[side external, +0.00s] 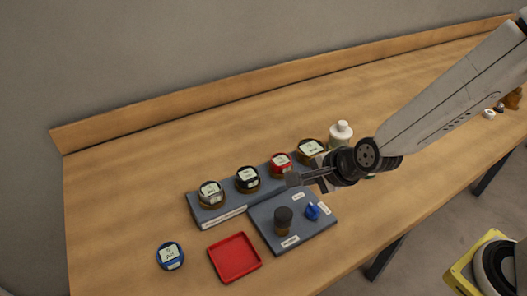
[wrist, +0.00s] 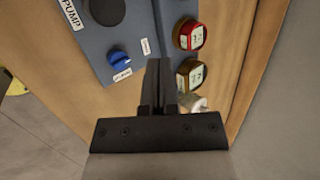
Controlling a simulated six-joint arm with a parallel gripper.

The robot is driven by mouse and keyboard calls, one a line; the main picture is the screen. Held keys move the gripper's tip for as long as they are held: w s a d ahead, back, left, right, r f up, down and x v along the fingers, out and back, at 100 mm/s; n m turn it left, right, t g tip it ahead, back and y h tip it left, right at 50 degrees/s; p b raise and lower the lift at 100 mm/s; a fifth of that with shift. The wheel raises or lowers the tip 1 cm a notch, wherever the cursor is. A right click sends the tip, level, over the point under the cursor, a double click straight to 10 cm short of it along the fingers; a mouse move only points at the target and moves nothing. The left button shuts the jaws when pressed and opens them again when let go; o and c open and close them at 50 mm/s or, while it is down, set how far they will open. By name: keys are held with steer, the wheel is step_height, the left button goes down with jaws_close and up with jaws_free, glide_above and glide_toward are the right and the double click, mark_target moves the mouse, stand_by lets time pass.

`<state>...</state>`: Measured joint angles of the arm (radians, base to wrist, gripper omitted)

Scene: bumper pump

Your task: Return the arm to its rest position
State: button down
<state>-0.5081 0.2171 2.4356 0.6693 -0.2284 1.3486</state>
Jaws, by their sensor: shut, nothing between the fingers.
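My gripper (side external: 291,179) is shut and empty in the side external view, held above the right part of the grey panels. In the wrist view its closed fingers (wrist: 159,62) point toward the panel. The pump panel (side external: 262,219) lies on the table and carries a dark round knob or button (side external: 284,214) and a blue knob (side external: 312,211). The blue knob also shows in the wrist view (wrist: 119,58). My arm reaches in from the upper right.
Several labelled jars, including a red-lidded one (side external: 281,161), stand on a grey rack (side external: 218,213) behind the panel. A white bottle (side external: 340,132) stands beside my wrist. A red tray (side external: 235,257) and a blue-rimmed jar (side external: 170,256) are at front left.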

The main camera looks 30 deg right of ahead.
steer(key=s+d+n+g+h, duration=0.1)
steer(key=s+d+n+g, duration=0.1)
steer(key=d+n, duration=0.6)
steer(key=s+d+n+g+h, duration=0.1)
steer(key=s+d+n+g, duration=0.1)
steer(key=s+d+n, duration=0.3)
steer(key=d+n, duration=0.4)
steer(key=shift+s+f+n+g, duration=0.15)
steer(key=shift+n+g, duration=0.25)
steer(key=shift+a, duration=0.1)
stand_by(2.2)
step_height(320, 180, up, 4)
steer(key=m+t+y, duration=0.2)
steer(key=m+t, duration=0.4)
steer(key=m, duration=1.9)
glide_above(287, 215)
steer(key=shift+f, duration=0.1)
steer(key=shift+f, duration=4.3)
